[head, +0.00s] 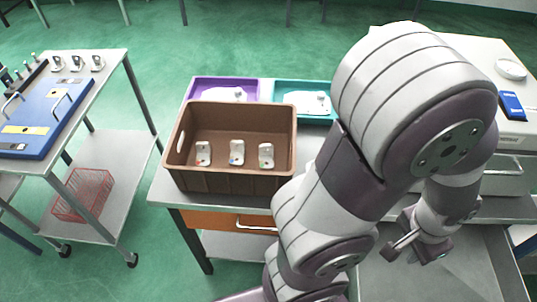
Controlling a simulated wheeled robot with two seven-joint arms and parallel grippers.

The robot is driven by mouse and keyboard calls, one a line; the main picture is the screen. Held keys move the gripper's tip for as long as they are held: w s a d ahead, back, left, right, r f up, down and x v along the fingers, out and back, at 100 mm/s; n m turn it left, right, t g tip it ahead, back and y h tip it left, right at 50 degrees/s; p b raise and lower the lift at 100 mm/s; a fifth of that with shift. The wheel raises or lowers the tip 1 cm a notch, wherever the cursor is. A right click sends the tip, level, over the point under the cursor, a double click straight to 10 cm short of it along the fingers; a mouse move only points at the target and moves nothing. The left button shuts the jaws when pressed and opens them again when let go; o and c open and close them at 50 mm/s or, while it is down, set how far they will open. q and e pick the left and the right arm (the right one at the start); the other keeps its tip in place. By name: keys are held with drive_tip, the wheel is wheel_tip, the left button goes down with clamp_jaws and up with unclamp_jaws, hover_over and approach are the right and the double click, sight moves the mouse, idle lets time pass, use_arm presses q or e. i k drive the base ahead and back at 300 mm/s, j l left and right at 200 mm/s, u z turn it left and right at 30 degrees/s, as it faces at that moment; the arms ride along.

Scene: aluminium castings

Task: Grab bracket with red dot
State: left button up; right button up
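Three pale metal brackets stand in a row inside a brown crate on the middle bench. The left bracket (203,153) has a small red mark low on its face. The middle bracket (237,152) has a small bluish mark. On the right bracket (266,156) the mark is too small to tell its colour well. My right gripper is not in view.
The brown crate (230,182) has high walls. Behind it are a purple tray (195,87) and a teal tray (283,87) with pale castings. A trolley at left carries a blue board (35,140) and more small brackets. My arm hides much of the right side.

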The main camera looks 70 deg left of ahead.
sight(204, 149)
drive_tip(key=u, duration=3.15)
drive_tip(key=i+j+z, duration=0.1)
drive_tip(key=z, duration=0.85)
drive_tip(key=j+z, duration=0.2)
drive_tip(key=z, duration=0.3)
drive_tip(key=i+j+z, duration=0.1)
drive_tip(key=z, duration=0.35)
drive_tip(key=j, duration=1.25)
